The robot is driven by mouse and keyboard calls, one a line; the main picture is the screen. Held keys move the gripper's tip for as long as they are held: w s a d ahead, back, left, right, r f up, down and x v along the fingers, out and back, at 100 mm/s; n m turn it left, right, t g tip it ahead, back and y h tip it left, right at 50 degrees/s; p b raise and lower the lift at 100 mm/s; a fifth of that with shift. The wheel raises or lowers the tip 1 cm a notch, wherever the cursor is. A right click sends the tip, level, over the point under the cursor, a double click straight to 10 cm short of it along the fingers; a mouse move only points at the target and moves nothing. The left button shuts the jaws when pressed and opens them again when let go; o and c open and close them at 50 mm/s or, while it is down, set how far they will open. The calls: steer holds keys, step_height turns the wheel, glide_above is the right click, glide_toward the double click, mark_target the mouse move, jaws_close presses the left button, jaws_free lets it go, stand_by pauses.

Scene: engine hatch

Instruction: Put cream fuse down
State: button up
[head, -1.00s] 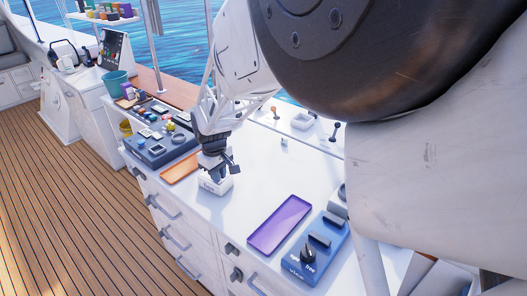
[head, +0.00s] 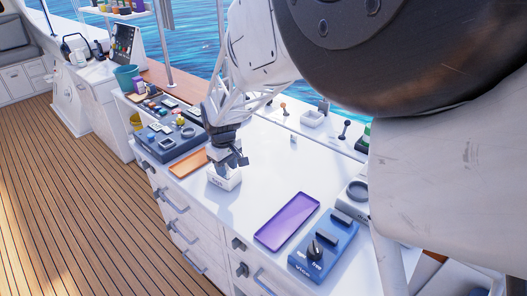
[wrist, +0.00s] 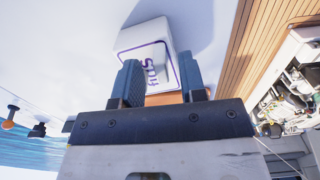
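My gripper (wrist: 160,80) points down above a small white box (head: 224,181) with dark lettering on its side. In the wrist view, the box (wrist: 146,42) shows a purple outline and purple letters, beyond and between my fingertips.
An orange tray (head: 187,164) lies left of the white box. A purple tray (head: 287,221) and a blue device with a black knob (head: 324,247) are to the right. A blue-grey organiser with small parts (head: 170,144) stands at left.

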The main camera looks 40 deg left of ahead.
step_height(320, 180, up, 12)
steer(key=shift+f, duration=0.25)
stand_by(0.3)
steer(key=shift+f, duration=0.15)
steer(key=w+d+m, duration=0.3)
steer(key=w+d, duration=0.2)
steer(key=d, duration=0.4)
steer(key=w+d+m, duration=0.2)
steer(key=w+d, duration=0.4)
steer(key=d, duration=0.2)
steer(key=w+d+r+m, duration=0.1)
steer(key=d+r+m, duration=0.1)
steer(key=d, duration=0.9)
steer(key=w+d+r+m, duration=0.1)
steer(key=d+r+m, duration=0.15)
steer(key=d, duration=0.75)
steer(key=s+d+m+t, duration=0.1)
steer(key=s+d+m, duration=0.2)
steer(key=s+d, duration=0.3)
steer(key=s+d+m, duration=0.2)
steer(key=s+d, duration=0.5)
steer(key=d, duration=1)
steer(key=s+d+m+t, duration=0.1)
steer(key=s+d+m, duration=0.2)
steer(key=s+d, duration=0.3)
steer(key=d, duration=0.5)
steer(key=shift+s+d+m+t, duration=0.2)
steer(key=shift+s+m+t, duration=0.1)
steer(key=shift+s+m, duration=0.05)
